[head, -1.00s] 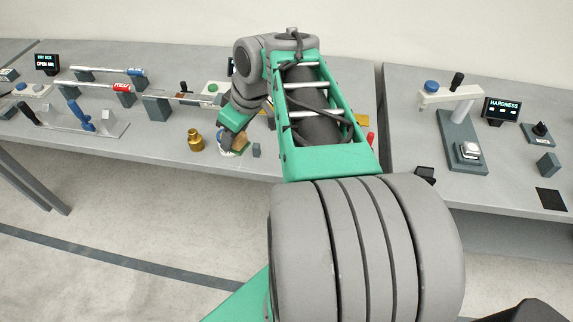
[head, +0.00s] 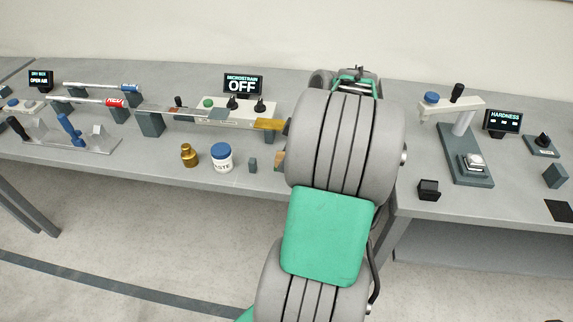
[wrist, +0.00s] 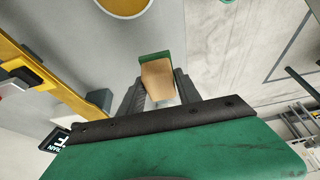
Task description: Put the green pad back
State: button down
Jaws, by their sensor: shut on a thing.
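The pad shows in the wrist view as a tan block with a green end face (wrist: 155,56). My gripper (wrist: 158,82) is shut on its tan body, one dark finger on each side. The pad's lower part runs down between the fingers. In the head view my arm hides the gripper. A small tan patch (head: 279,160) shows at the arm's left edge there; I cannot tell whether it is the held pad.
A paste jar (head: 221,158), brass weight (head: 189,155) and small grey block (head: 253,165) stand near the bench's front edge. A long bar assembly with a yellow end (head: 270,124) lies behind. A black block (head: 428,190) and hardness tester (head: 466,150) stand right.

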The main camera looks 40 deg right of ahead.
jog(key=f, duration=0.3)
jog(key=w+d+f, duration=0.1)
jog(key=shift+f+p, duration=0.2)
jog(key=shift+p, duration=0.1)
jog(key=shift+f+b, duration=0.3)
jog(key=c, duration=0.8)
grip_release()
jog(key=shift+r, duration=0.1)
jog(key=shift+c, duration=0.2)
